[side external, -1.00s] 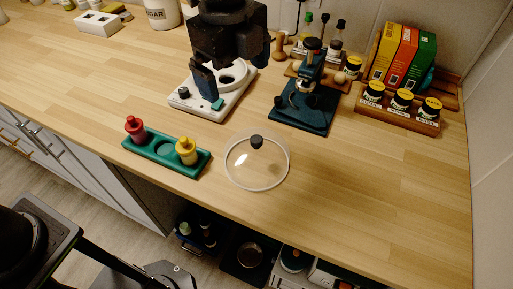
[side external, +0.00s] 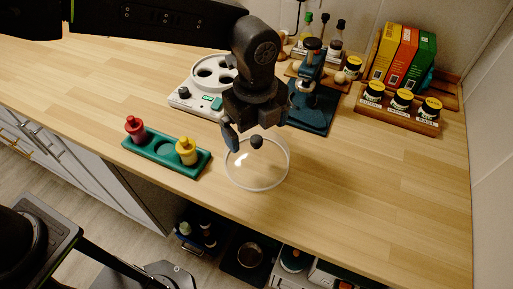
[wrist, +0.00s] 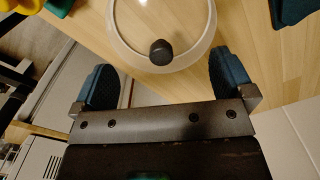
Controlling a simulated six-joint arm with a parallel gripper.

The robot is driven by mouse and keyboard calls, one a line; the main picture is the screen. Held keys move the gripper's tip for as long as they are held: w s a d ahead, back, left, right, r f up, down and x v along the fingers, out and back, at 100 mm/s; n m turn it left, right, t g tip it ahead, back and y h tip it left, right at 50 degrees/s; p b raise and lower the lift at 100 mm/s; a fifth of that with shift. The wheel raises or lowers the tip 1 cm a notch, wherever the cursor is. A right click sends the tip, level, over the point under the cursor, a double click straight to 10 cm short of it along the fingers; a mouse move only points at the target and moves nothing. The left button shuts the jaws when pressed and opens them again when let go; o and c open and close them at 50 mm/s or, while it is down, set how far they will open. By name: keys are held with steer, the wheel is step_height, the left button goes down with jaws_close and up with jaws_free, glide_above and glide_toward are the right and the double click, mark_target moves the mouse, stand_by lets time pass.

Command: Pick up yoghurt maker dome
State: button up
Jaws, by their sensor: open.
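The yoghurt maker dome (side external: 257,178) is a clear round lid with a pale rim and a dark knob (side external: 257,142) on top. It rests on the wooden counter in the side view. In the wrist view the dome (wrist: 122,36) is at the top, its knob (wrist: 161,52) lying beyond and between the two fingers. My gripper (side external: 250,145) is open and empty, just above and behind the dome in the side view. In the wrist view my gripper (wrist: 165,85) shows its blue finger pads wide apart. The white yoghurt maker base (side external: 188,97) stands behind, partly hidden by my arm.
A green tray (side external: 164,152) with a red and a yellow piece is left of the dome. A blue stand device (side external: 306,110) is behind right. A wooden rack (side external: 400,118) of jars is at back right. The counter right of the dome is clear.

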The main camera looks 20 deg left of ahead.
mark_target(255, 138)
steer(key=shift+w+f, duration=0.1)
steer(key=shift+f, duration=1.75)
steer(key=shift+a+f, duration=0.1)
steer(key=shift+f, duration=0.05)
steer(key=c, duration=1.5)
steer(key=shift+c, duration=0.4)
